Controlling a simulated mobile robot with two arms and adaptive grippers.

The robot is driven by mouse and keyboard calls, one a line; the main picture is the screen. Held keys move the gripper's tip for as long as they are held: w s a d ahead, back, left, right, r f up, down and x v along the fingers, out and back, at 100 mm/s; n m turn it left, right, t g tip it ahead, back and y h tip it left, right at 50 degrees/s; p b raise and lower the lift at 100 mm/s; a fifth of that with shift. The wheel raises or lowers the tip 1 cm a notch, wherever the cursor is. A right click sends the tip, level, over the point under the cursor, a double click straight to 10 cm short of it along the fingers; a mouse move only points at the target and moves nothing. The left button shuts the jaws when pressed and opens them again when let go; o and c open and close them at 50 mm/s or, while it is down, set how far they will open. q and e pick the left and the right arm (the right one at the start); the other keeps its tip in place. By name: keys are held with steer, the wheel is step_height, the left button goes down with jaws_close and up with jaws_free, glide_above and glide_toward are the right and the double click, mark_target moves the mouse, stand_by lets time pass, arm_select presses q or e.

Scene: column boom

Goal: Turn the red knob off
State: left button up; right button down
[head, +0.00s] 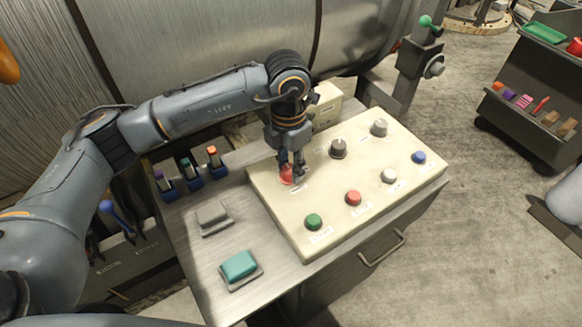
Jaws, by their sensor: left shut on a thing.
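The red knob (286,174) sits at the back left of the cream control panel (262,192). My left gripper (291,173) points down over it, with its fingers around the knob and shut on it. The fingers hide part of the knob, so its pointer direction cannot be told. My right gripper is not in view; a grey arm part of mine shows at the right edge.
The panel also carries a dark grey knob (338,148), a lighter grey knob (379,127), and green (313,221), red (353,197), white (388,175) and blue (419,157) buttons. A teal block (239,264) and a grey block (211,213) lie left.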

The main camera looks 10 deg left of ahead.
arm_select(q)
steer(key=shift+w+r+n, duration=0.2)
steer(key=shift+w+n, duration=0.05)
steer(key=shift+n, duration=0.35)
steer(key=o, duration=0.9)
steer(key=shift+d, duration=0.1)
steer(key=shift+o, duration=1.2)
steer(key=shift+f, duration=0.2)
step_height(320, 180, up, 12)
steer(key=shift+w, duration=0.3)
steer(key=shift+r, duration=0.1)
